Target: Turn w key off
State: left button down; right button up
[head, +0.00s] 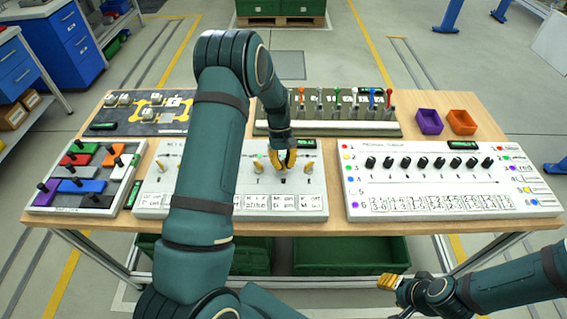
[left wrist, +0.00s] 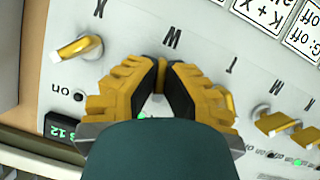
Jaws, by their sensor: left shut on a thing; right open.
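The white key panel (head: 240,205) lies at the front middle of the table, with a row of yellow keys and printed cards along its front. My left gripper (head: 284,165) is over its right half, pointing down. In the left wrist view my left gripper (left wrist: 162,88) is shut at the position under the letter that reads as W upside down. My right gripper (head: 390,282) is open and empty, off the table's front edge.
A white panel with black knobs (head: 450,185) is to the right. A coloured slider board (head: 85,175) is left. A small display (left wrist: 65,130) is near the keys.

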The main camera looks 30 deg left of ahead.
pick_arm(q)
jog(key=n+t, duration=0.1)
jog(key=n, duration=0.2)
jog(key=n+h, duration=0.1)
jog(key=n, duration=0.2)
jog(key=shift+s+t, duration=0.1)
jog(key=shift+t, duration=0.3)
jog(key=shift+n, duration=0.3)
jog(key=c, duration=1.1)
grip_release()
jog(key=v, duration=1.2)
jog(key=shift+a, duration=0.1)
